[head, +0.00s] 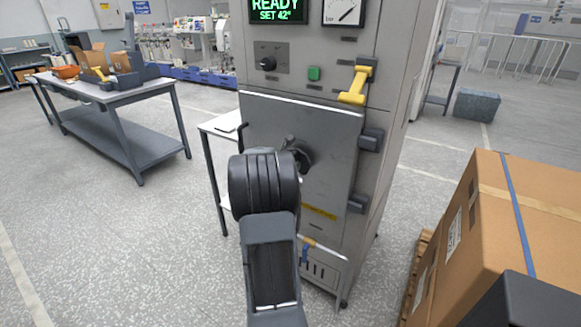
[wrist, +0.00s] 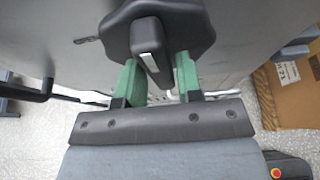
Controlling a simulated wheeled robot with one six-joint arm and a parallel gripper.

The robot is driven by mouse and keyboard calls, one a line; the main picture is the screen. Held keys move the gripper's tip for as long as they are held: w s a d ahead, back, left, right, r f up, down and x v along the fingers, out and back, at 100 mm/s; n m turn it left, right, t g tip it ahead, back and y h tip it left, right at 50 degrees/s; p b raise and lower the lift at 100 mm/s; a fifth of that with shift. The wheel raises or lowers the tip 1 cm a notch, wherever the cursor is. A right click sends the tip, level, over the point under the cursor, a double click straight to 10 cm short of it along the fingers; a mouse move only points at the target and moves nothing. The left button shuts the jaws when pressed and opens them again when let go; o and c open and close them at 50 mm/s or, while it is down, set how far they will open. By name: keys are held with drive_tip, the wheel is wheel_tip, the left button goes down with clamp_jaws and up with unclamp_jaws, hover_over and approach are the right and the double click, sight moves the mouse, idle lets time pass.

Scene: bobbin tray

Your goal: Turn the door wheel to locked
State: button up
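The door wheel (head: 303,156) is a dark knob on the grey cabinet door (head: 335,150); my arm partly covers it in the head view. In the wrist view the wheel (wrist: 190,28) is a dark rounded hub with a raised grip bar bearing a pale stripe. My gripper (wrist: 158,72) has green-padded fingers, one on each side of that bar. The fingers look apart, with some gap to the bar, most clearly on the right. Whether either pad touches it is hard to tell. The fingers are hidden behind my arm in the head view.
The cabinet has a yellow lever (head: 357,84), a green button (head: 314,73) and a lit display (head: 277,10) reading READY, SET 42. A large cardboard box (head: 525,220) stands at right. A workbench (head: 120,95) stands at left.

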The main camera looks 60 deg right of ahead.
drive_tip(key=shift+o, duration=1.3)
drive_tip(key=p+v, duration=0.1)
drive_tip(key=v, duration=1.3)
drive_tip(key=shift+d+f, duration=0.1)
drive_tip(key=shift+f, duration=0.05)
